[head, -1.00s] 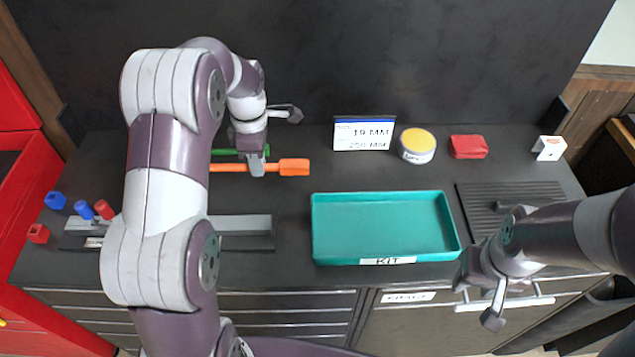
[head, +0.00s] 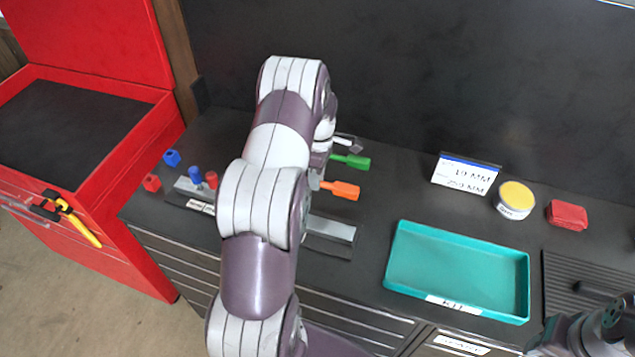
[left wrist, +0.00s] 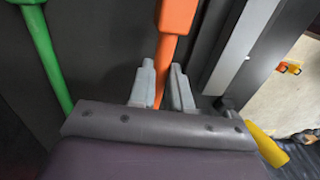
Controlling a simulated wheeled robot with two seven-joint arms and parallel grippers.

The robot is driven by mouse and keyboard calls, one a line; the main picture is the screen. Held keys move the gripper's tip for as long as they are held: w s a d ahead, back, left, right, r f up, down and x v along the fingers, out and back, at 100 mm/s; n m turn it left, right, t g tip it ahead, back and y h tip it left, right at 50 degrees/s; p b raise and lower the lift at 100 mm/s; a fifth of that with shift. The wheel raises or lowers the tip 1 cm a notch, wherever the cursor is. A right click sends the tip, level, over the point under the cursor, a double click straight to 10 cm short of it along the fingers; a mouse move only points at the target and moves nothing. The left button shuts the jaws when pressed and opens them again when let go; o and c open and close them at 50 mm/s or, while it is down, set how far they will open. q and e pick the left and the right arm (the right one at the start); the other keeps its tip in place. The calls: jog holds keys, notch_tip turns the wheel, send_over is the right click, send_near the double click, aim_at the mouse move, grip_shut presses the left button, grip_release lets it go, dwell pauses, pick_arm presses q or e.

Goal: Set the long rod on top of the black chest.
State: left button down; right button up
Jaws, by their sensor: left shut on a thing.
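My left gripper (head: 316,178) is shut on the orange rod (head: 343,190), whose broad orange end sticks out to the right over the dark bench top. In the left wrist view the orange rod (left wrist: 176,20) runs between the two grey fingertips (left wrist: 161,82). A green rod (head: 352,160) lies just behind it, apart from the gripper. My left arm hides the left part of both rods. I see no separate black chest; a red chest with a black top surface (head: 65,125) stands at the left. My right gripper (head: 562,338) is cut off at the lower right and its fingers do not show.
A teal kit tray (head: 460,262) sits on the bench, with a sign (head: 465,174), a yellow-topped tin (head: 515,199) and a red pouch (head: 567,214) behind. A grey rack (head: 330,232) and small red and blue pieces lie left.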

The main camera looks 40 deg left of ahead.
aim_at(316, 195)
pick_arm(q)
notch_tip(316, 195, down, 4)
jog(key=shift+a+r+p, duration=0.1)
jog(key=shift+p, duration=0.7)
jog(key=c, duration=1.4)
grip_release()
jog(key=shift+f, duration=0.2)
jog(key=o, duration=0.3)
